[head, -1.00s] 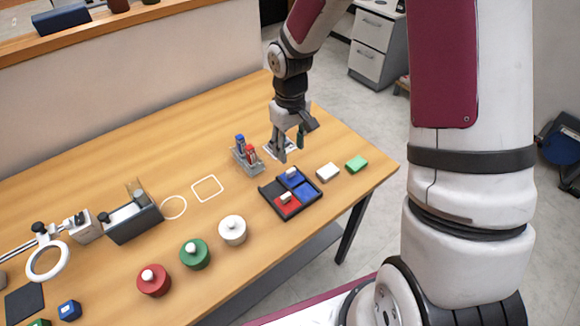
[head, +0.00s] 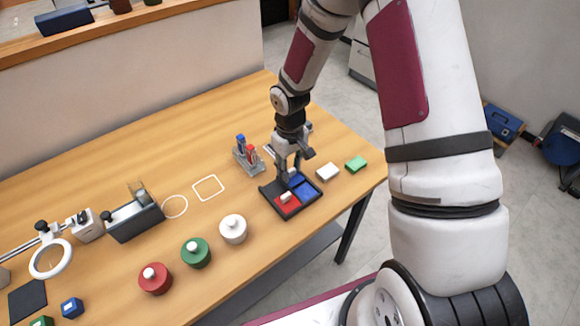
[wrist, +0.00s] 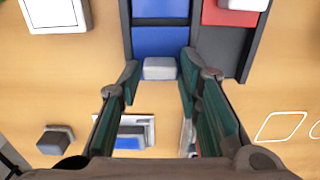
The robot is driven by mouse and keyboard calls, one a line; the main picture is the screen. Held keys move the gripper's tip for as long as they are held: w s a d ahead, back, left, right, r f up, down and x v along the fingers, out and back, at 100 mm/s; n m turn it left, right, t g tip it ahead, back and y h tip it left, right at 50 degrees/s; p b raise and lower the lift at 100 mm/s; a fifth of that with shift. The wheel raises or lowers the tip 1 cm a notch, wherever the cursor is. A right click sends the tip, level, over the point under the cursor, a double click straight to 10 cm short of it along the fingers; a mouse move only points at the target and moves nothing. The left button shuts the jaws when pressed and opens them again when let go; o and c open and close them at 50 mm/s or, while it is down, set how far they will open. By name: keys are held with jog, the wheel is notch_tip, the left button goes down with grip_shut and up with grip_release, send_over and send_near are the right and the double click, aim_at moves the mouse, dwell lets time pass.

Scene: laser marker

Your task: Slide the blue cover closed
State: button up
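A black tray (head: 277,211) lies near the right end of the table. It holds a blue cover (wrist: 160,40) with a pale grey knob (wrist: 159,69), another blue panel (head: 307,190), and a red panel (head: 288,206) with a white knob (head: 286,197). My gripper (head: 289,181) points down over the blue cover at the tray's far side and partly hides it. In the wrist view its green-padded fingers (wrist: 160,66) stand apart on either side of the grey knob, with small gaps seeming to show at both sides.
A holder with blue and red items (head: 248,158) stands just left of my gripper. White (head: 233,230), green (head: 196,252) and red (head: 155,278) knobbed discs stand nearer the front.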

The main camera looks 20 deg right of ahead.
aim_at(304, 190)
grip_shut()
jog(key=s+p, duration=0.1)
jog(key=s, duration=0.1)
jog(key=s+d+p, duration=0.1)
jog(key=s, duration=0.2)
jog(key=shift+s+d+r+p, duration=0.1)
jog(key=shift+s+d+p, duration=0.3)
jog(key=shift+s+d, duration=0.1)
jog(key=shift+s, duration=0.05)
jog(key=o, duration=0.6)
grip_release()
jog(key=shift+r, duration=0.35)
notch_tip(304, 190, up, 11)
